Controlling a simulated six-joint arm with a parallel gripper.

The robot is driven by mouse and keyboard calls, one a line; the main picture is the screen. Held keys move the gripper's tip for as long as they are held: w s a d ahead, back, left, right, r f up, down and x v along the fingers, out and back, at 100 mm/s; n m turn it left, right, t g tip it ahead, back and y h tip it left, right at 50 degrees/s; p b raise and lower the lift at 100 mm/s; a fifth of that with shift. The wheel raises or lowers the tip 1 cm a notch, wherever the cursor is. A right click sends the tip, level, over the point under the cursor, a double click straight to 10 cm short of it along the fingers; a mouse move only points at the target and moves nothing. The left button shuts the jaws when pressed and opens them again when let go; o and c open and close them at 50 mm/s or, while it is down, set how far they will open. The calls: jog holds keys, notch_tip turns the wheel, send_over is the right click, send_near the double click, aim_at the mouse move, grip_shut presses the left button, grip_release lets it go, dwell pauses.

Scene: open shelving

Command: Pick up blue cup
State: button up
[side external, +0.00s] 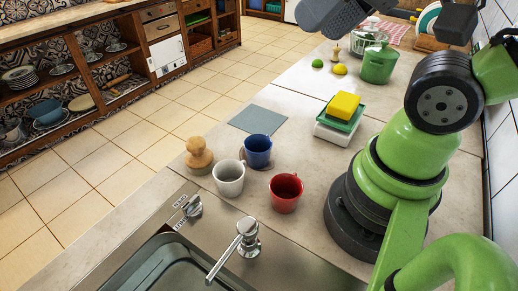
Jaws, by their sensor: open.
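The blue cup (257,151) stands upright on the pale countertop, just behind and to the right of a white cup (229,178). A red cup (286,192) stands in front of it to the right. The blue cup's lower left is partly covered by the white cup. My gripper (335,18) shows as dark grey parts at the top edge, cut off by the frame. It is open, high above the counter and well away from the blue cup. Its fingertips are not clearly seen.
A wooden knob-topped item (199,155) stands left of the cups, a grey mat (258,120) behind them. The sink (180,272) and tap (247,238) are in front.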

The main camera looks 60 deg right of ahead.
jog(key=shift+o, duration=0.2)
jog(key=o, duration=0.9)
jog(key=shift+c, duration=0.2)
jog(key=shift+w, duration=0.1)
jog(key=n+g+h, duration=0.2)
jog(key=n+g, duration=0.5)
jog(key=n, duration=1.1)
send_over(260, 147)
jog(key=s+a, duration=0.1)
jog(key=a, duration=0.1)
notch_tip(260, 147, down, 20)
jog(key=shift+d+f, duration=0.2)
jog(key=shift+f, duration=4.55)
